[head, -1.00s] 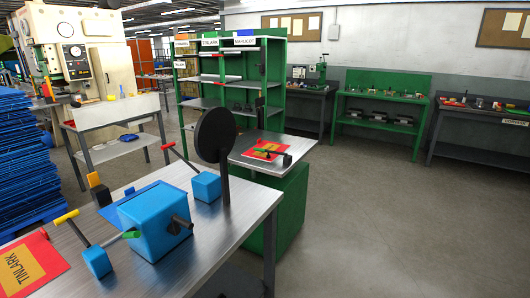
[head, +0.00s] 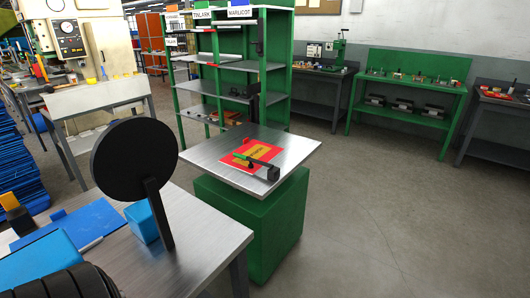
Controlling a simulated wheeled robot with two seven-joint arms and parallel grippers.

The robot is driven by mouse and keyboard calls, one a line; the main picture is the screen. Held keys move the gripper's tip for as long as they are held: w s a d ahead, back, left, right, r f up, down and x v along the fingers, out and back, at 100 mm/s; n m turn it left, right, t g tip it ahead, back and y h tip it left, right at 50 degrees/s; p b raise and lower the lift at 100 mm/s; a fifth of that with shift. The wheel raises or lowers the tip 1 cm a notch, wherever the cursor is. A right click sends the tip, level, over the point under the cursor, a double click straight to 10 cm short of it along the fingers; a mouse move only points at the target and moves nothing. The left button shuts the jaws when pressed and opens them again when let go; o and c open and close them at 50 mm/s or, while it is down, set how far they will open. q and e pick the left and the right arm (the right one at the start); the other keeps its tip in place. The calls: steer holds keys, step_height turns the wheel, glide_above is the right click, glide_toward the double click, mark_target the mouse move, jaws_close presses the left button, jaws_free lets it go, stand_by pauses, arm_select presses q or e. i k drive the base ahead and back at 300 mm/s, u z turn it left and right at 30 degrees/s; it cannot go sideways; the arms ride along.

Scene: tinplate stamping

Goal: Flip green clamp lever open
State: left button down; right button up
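A green-tipped lever (head: 244,156) lies low across a red sheet with a yellow panel (head: 242,148) on the small metal-topped table. Its other end meets a dark block (head: 268,173) at the right of the sheet. The lever looks lowered, but its exact clamp state is too small to tell. Neither of my grippers can be made out in the head view.
The small table (head: 205,160) stands on a green cabinet (head: 245,215). A black disc on a post (head: 138,160) stands at the near workbench's (head: 185,258) right side, by blue blocks (head: 140,222). A dark ribbed form (head: 65,285) fills the lower left corner. Floor at right is clear.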

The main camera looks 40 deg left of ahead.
mark_target(251, 166)
steer(key=u, duration=0.25)
steer(key=i, duration=1.2)
steer(key=u, duration=0.35)
